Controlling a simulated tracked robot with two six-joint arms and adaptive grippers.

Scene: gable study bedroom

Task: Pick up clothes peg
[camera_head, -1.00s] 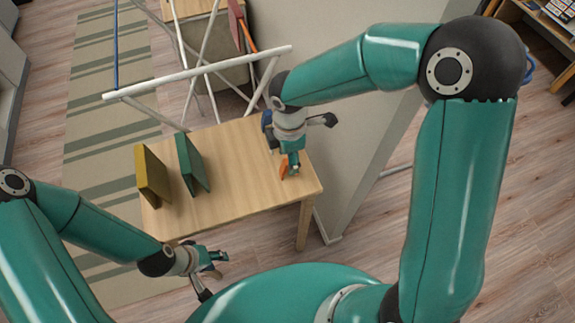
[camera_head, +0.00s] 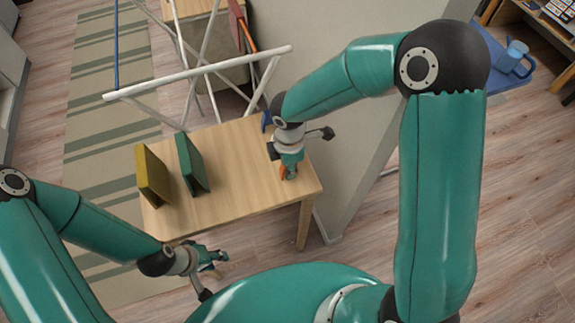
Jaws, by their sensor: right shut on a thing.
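My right gripper (camera_head: 289,172) points down at the right end of the small wooden table (camera_head: 235,190), close to its top. It is shut on a small orange thing, seemingly the clothes peg (camera_head: 283,171). The fingers hide most of the peg, and I cannot tell whether it touches the table. My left gripper (camera_head: 220,263) is off the table's front edge, low at the left, with its fingers apart and nothing visible between them.
A yellow book-like panel (camera_head: 152,176) and a green one (camera_head: 192,163) stand upright at the table's left. A white drying rack (camera_head: 200,72) rises behind. A pale wall (camera_head: 345,150) stands close on the right.

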